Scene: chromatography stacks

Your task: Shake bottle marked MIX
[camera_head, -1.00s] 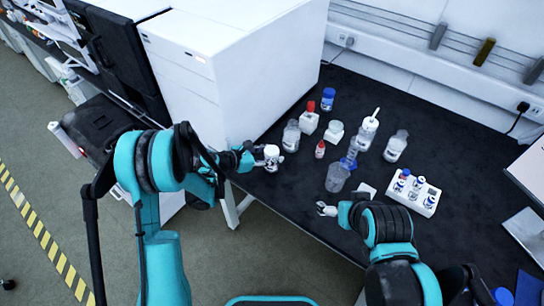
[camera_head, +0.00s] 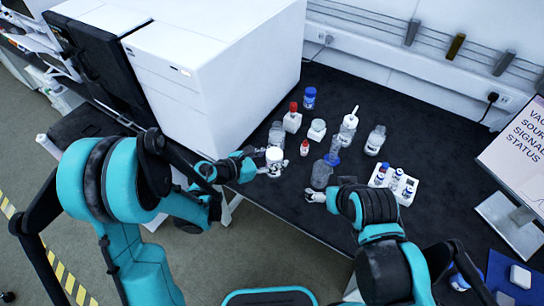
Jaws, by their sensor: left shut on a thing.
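My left gripper (camera_head: 266,168) is shut on a bottle with a white top (camera_head: 274,155). It holds the bottle upright near the front edge of the bench, just in front of a clear bottle. No MIX marking can be read on it at this size. My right gripper (camera_head: 312,196) is at the front edge of the bench, close to a clear, blue-tinted container (camera_head: 321,174). Its fingers are too small to tell whether they are open or shut, and no held object shows.
On the black bench (camera_head: 440,185) stand a red-capped bottle (camera_head: 292,118), a small red-capped bottle (camera_head: 305,147), a blue-capped jar (camera_head: 309,98), a wash bottle (camera_head: 348,125), a clear bottle (camera_head: 375,140) and a white vial rack (camera_head: 407,199). A large white instrument (camera_head: 225,85) blocks the left.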

